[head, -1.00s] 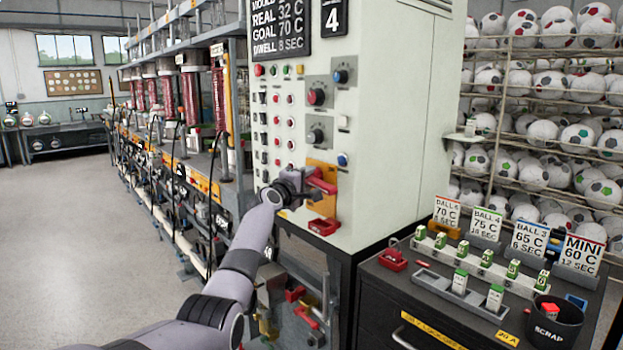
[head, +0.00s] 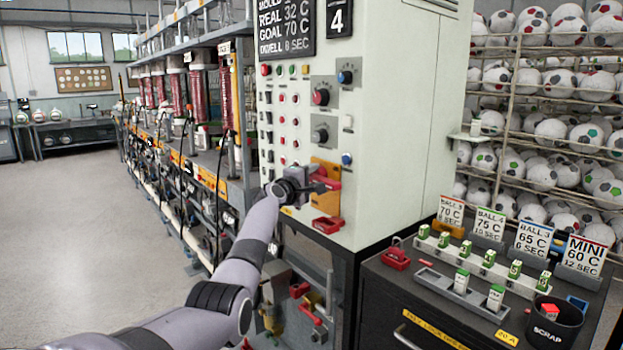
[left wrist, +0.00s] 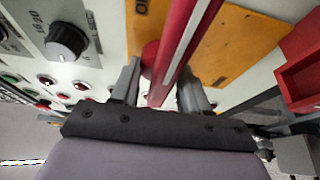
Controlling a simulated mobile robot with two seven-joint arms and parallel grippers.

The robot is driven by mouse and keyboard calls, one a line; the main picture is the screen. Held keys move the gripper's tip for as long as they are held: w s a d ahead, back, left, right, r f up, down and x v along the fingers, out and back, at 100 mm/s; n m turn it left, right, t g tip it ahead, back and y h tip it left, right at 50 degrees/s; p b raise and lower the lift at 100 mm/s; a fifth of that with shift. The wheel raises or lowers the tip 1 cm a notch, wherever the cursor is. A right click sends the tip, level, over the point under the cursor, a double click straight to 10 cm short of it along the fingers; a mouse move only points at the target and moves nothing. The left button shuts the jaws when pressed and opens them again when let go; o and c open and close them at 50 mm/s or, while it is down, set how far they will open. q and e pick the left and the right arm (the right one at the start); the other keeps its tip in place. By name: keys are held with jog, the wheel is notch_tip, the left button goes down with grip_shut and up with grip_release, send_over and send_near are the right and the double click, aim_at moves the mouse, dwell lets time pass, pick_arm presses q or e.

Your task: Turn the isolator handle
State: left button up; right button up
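The red isolator handle (head: 329,171) sits on a yellow-orange plate (head: 326,200) low on the pale press cabinet. In the left wrist view the handle (left wrist: 186,45) is a long red bar slanting up to the right, and the plate (left wrist: 240,50) lies behind it. My left gripper (head: 324,185) is at the handle and partly covers it in the head view. In the left wrist view my left gripper (left wrist: 162,90) has its fingers apart, one on each side of the bar, with gaps showing; it looks open. My right gripper is in neither view.
Red and black knobs (head: 320,97) and rows of buttons stand above the plate. A red tray-like box (head: 327,224) sticks out just below it. A dark bench (head: 400,290) with ball cards and a scrap cup (head: 556,325) stands to the right. Floor (head: 80,230) at left is clear.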

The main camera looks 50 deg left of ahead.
pick_arm(q)
jog(key=shift+s, duration=0.1)
jog(key=p+v, duration=0.1)
jog(key=v, duration=0.6)
dwell(0.6)
dwell(0.5)
